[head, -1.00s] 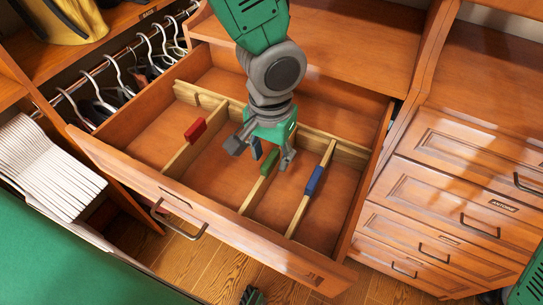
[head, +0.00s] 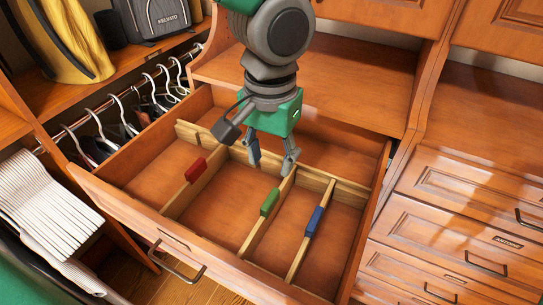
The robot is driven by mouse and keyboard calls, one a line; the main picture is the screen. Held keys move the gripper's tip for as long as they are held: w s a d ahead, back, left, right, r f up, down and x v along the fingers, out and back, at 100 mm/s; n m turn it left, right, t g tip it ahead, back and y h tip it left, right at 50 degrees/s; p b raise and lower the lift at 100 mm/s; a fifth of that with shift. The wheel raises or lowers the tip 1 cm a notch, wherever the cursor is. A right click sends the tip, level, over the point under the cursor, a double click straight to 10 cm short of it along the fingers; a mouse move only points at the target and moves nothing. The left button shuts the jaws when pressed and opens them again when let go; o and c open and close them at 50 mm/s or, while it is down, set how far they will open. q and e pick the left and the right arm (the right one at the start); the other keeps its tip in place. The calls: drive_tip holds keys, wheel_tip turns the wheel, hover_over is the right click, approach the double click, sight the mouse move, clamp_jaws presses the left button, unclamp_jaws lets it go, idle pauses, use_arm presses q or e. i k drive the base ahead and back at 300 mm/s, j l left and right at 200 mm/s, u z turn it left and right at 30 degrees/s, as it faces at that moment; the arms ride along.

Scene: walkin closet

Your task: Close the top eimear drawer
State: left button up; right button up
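The open top drawer (head: 215,254) is pulled out toward me, with a dark handle (head: 177,262) on its front. Wooden dividers split its inside, and red (head: 196,169), green (head: 269,202) and blue (head: 314,221) pieces sit on them. My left gripper (head: 272,163) hangs over the drawer's back middle, fingers pointing down and apart. It is open and empty, behind the green piece. The nameplate on the drawer front is too small to read. My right gripper is not in view.
Closed drawers (head: 455,230) with dark handles stand at the right. Hangers (head: 120,110) on a rail and a stack of white cloth (head: 45,210) are at the left. A grey bag (head: 152,18) sits on the upper left shelf. An empty shelf (head: 350,75) lies behind the drawer.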

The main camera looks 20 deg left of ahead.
sight(133, 185)
drive_tip(key=k, duration=1)
